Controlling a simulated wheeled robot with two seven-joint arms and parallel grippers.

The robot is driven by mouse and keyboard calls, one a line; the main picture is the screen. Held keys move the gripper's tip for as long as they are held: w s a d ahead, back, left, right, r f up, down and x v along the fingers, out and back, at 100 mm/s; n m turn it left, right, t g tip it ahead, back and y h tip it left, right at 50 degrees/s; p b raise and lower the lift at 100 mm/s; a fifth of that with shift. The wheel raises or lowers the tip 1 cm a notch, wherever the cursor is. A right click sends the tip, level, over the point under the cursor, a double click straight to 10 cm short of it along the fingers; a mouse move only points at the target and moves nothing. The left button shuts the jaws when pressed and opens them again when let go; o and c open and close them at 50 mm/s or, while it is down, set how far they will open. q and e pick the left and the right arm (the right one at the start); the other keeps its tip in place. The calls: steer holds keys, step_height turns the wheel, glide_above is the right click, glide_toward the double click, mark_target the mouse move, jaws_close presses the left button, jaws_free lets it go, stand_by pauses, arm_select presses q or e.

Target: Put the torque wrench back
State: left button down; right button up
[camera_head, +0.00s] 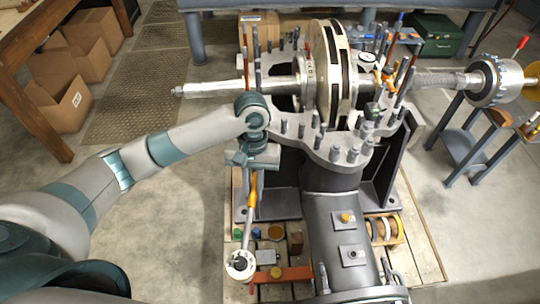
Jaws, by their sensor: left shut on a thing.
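My left gripper (250,163) is in the middle of the view, in front of the casing's flange. It is shut on the torque wrench (248,222), at the upper end of its orange handle. From the gripper, the wrench's silver shaft extends toward the bottom of the picture. Its round pale head (240,265) shows over the pallet's front left part, beside a red bracket (282,275). I cannot tell whether the head touches anything. The fingers are partly hidden by the wrist. My right gripper is not in view.
The split casing (330,205) with upright studs and a rotor (330,75) fills the centre, on a wooden pallet (415,240). Small cups and tape rolls (385,228) lie on the pallet. A blue stand (470,140) is right; cardboard boxes (70,95) are left.

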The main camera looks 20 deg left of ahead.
arm_select(q)
steer(key=s, duration=0.1)
steer(key=s+a+f+m, duration=0.1)
steer(key=s, duration=0.1)
steer(key=s+a+m+b, duration=0.1)
steer(key=s, duration=0.1)
steer(key=shift+s+f+y, duration=0.15)
steer(key=shift+f+y, duration=0.1)
steer(key=shift+y, duration=0.05)
